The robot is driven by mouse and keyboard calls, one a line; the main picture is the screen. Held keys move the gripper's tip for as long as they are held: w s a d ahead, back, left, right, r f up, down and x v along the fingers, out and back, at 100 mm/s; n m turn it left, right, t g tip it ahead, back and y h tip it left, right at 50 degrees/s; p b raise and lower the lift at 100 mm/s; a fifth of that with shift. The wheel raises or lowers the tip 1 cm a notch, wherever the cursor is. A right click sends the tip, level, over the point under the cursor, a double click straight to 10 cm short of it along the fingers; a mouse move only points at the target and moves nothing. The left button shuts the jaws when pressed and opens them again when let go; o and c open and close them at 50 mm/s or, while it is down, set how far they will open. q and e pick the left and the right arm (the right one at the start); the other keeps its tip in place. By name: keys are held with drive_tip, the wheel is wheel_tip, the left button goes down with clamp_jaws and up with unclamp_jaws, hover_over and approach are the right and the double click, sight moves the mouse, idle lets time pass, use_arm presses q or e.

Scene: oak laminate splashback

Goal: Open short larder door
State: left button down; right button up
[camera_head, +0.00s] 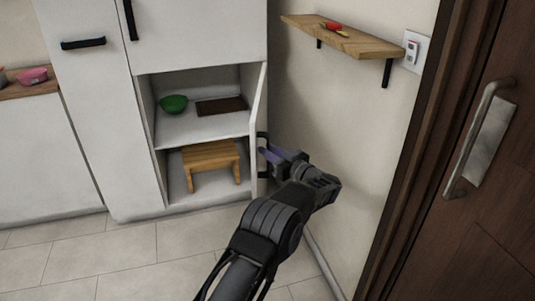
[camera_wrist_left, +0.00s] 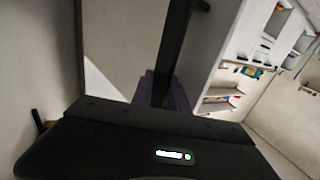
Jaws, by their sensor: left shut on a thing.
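The short larder is the white cabinet opening with two shelves, and its door (camera_head: 257,110) stands swung out at the right side, seen nearly edge-on. The inside is in plain view. The door's black handle (camera_head: 262,138) is on the face turned to the right wall. My left gripper (camera_head: 266,153) is at the handle's lower part, shut on it. In the left wrist view the dark handle (camera_wrist_left: 178,45) runs down between the purple fingers (camera_wrist_left: 163,98). My right gripper does not show.
Inside are a green bowl (camera_head: 173,104), a dark brown board (camera_head: 222,105) and a wooden stool (camera_head: 211,164). A wooden wall shelf (camera_head: 345,40) is above on the right wall. A brown door (camera_head: 480,200) stands at right. The tiled floor (camera_head: 75,255) is clear at left.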

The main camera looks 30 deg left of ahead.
use_arm(q)
drive_tip(key=shift+w+r, duration=0.15)
drive_tip(key=shift+r, duration=0.15)
drive_tip(key=c, duration=1.2)
unclamp_jaws()
drive_tip(key=shift+w+a+f, duration=0.1)
drive_tip(key=shift+f, duration=0.1)
drive_tip(key=shift+c, duration=0.2)
drive_tip(key=v, duration=0.8)
drive_tip(key=shift+c, duration=0.3)
